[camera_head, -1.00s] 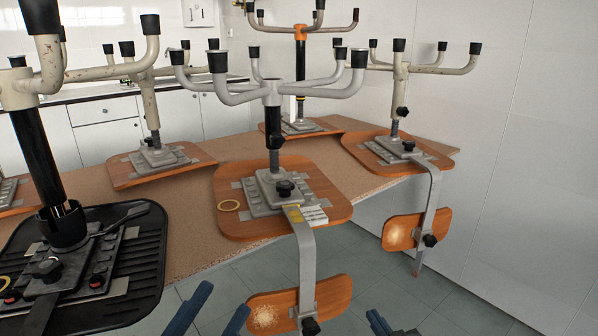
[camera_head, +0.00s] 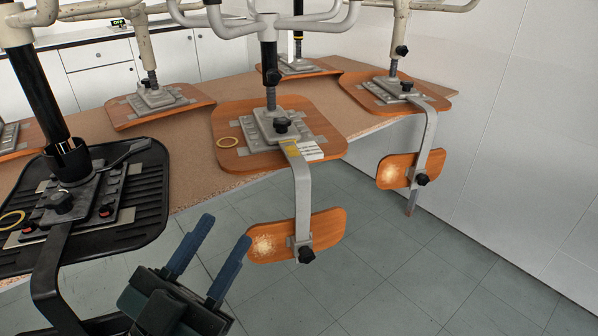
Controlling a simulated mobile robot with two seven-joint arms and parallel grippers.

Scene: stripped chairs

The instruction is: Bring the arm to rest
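My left gripper (camera_head: 212,254) shows at the bottom of the head view, left of centre. Its two blue fingers stand apart with nothing between them, so it is open. It is in front of the table, between the black chair seat and the wooden backrest of the middle chair, and I see it hold nothing. My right gripper is not in view.
Upturned chairs rest on a brown table (camera_head: 190,191). Nearest are a black ribbed seat (camera_head: 150,205) at left and a wooden seat (camera_head: 235,108) in the middle, its backrest (camera_head: 326,228) hanging over the edge. Grey tiled floor (camera_head: 400,275) is clear at lower right.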

